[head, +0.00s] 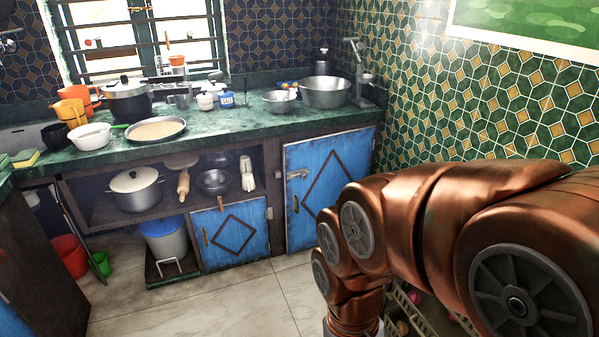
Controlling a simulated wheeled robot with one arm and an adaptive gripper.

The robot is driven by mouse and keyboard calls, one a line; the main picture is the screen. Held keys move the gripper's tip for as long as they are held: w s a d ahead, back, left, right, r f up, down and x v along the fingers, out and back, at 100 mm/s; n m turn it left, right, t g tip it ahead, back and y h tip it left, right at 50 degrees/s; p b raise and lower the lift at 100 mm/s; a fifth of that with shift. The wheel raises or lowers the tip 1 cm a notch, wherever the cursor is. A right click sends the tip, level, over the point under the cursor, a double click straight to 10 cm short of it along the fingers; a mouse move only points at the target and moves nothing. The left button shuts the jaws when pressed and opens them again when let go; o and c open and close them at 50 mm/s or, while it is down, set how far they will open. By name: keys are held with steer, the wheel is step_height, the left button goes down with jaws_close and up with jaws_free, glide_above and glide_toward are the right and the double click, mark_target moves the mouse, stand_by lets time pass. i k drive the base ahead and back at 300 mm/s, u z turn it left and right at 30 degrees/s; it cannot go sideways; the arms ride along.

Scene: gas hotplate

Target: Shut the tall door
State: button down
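The tall blue door (322,185) with a dark diamond frame is under the right end of the green counter. It looks flush or nearly flush with its cabinet front; I cannot tell whether a small gap is left. A metal latch (298,174) sits near its left edge. My copper-coloured arm reaches in from the right and hides the lower right part of the door. My gripper is out of the picture, below the bottom edge.
A shorter blue door (236,233) stands to the left, below an open shelf with a lidded pot (137,192). A bin (166,242) and a red bucket (70,256) are further left. The tiled floor (240,305) in front is clear.

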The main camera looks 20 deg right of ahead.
mark_target(333, 161)
steer(key=u, duration=0.8)
steer(key=i, duration=1.25)
steer(key=z, duration=0.55)
steer(key=i, duration=0.65)
steer(key=z, duration=0.7)
